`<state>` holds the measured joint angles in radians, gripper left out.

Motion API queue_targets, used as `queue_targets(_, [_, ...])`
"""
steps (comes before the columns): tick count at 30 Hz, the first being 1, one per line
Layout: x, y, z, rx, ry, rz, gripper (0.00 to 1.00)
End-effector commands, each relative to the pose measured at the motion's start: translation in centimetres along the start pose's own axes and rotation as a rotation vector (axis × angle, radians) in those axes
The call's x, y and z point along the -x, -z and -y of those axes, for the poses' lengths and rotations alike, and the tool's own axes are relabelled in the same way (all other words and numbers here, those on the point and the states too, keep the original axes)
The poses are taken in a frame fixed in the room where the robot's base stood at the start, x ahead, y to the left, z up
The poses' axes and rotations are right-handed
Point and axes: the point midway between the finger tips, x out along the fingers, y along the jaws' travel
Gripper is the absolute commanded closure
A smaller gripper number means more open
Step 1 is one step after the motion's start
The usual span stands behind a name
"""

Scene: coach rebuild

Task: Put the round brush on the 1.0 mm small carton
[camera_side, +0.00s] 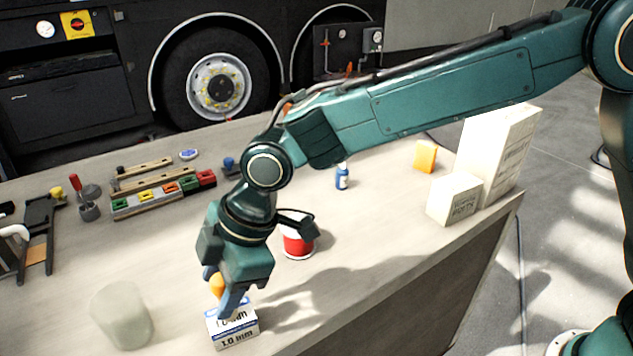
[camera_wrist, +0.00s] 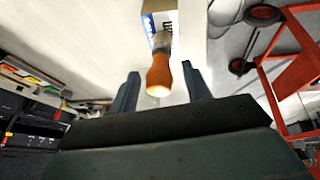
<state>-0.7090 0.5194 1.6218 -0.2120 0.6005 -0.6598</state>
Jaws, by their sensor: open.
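The small white carton (camera_side: 234,337) with blue bands and "1.0 mm" print sits near the front edge of the table in the side view. Its blue and white face also shows at the top of the wrist view (camera_wrist: 149,27). The round brush, with an orange handle (camera_wrist: 159,76) and a pale ferrule, lies between my fingers in the wrist view, its far end over the carton. In the side view its orange handle (camera_side: 216,284) shows beside my fingers. My gripper (camera_side: 228,303) is open, low over the carton, fingers apart around the brush. Whether the brush rests on the carton is unclear.
A frosted cup (camera_side: 122,316) stands left of the carton. A red and white tin (camera_side: 298,243) stands behind it to the right. White cartons (camera_side: 455,198) stand at the right end; a blue bottle (camera_side: 342,177) and tools are farther back. The table right of the carton is clear.

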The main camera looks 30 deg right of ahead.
Motion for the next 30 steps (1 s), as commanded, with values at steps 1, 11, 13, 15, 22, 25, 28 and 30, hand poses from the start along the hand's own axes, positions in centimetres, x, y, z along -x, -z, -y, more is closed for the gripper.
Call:
queue_targets(1, [0.4,0.0,0.0,0.000,-0.001,-0.001,0.52])
queue_targets(11, [4.5,0.0,-0.1,-0.001,-0.003,-0.002,0.52])
queue_targets(13, [5.7,0.0,-0.1,-0.001,-0.004,-0.002,0.52])
queue_targets(15, [6.9,0.0,-0.1,0.000,-0.004,-0.003,0.52])
queue_targets(22, [10.2,0.0,-0.1,-0.001,-0.003,-0.002,0.52])
queue_targets(25, [11.1,0.0,-0.1,0.000,-0.002,-0.002,0.52])
queue_targets(28, [11.6,0.0,-0.1,0.000,-0.001,0.000,0.52])
queue_targets(30, [11.8,0.0,0.0,0.000,-0.001,0.000,0.52])
